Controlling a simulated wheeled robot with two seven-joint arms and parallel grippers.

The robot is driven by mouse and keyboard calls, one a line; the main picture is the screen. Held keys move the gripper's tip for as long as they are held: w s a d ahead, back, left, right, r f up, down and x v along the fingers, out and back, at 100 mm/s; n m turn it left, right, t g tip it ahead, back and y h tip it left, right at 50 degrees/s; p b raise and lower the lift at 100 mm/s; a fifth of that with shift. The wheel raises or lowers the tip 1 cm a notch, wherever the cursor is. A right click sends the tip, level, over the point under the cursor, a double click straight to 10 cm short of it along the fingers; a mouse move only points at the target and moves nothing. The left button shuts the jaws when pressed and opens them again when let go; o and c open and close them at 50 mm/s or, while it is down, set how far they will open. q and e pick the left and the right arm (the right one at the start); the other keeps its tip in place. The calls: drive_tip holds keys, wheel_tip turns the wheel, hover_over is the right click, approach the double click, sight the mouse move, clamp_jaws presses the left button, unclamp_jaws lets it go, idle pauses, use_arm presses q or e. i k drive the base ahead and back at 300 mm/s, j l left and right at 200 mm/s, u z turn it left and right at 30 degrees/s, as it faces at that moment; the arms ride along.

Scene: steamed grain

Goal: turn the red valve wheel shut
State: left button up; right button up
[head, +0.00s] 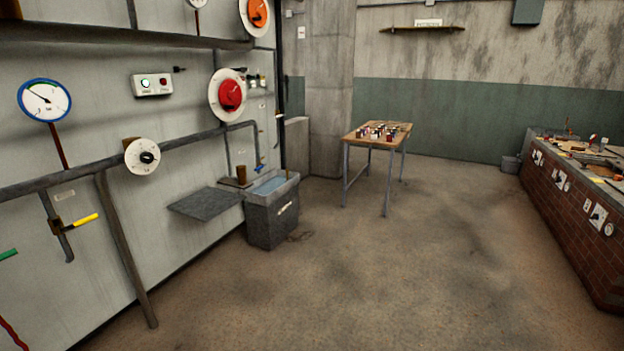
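A red round wheel (231,95) sits on a larger white disc on the left wall, right of the middle of that wall. It looks like the valve wheel, but it is small and seen at an angle, so I cannot tell how far it is turned. An orange round part (257,13) on a similar white disc is higher up, cut by the top edge. Neither of my grippers shows in the head view, and nothing touches the red wheel.
Pipes, a gauge (45,100), a white dial (142,156) and a yellow-handled lever (84,221) line the left wall. A grey water tank (272,222) and shelf (205,203) stand below the wheel. A table (363,137) and brick counter (574,220) are farther right. The middle floor is clear.

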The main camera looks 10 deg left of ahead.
sight(230, 95)
drive_tip(key=i, duration=1.5)
drive_tip(key=i+l+u, duration=0.1)
drive_tip(key=i, duration=1.45)
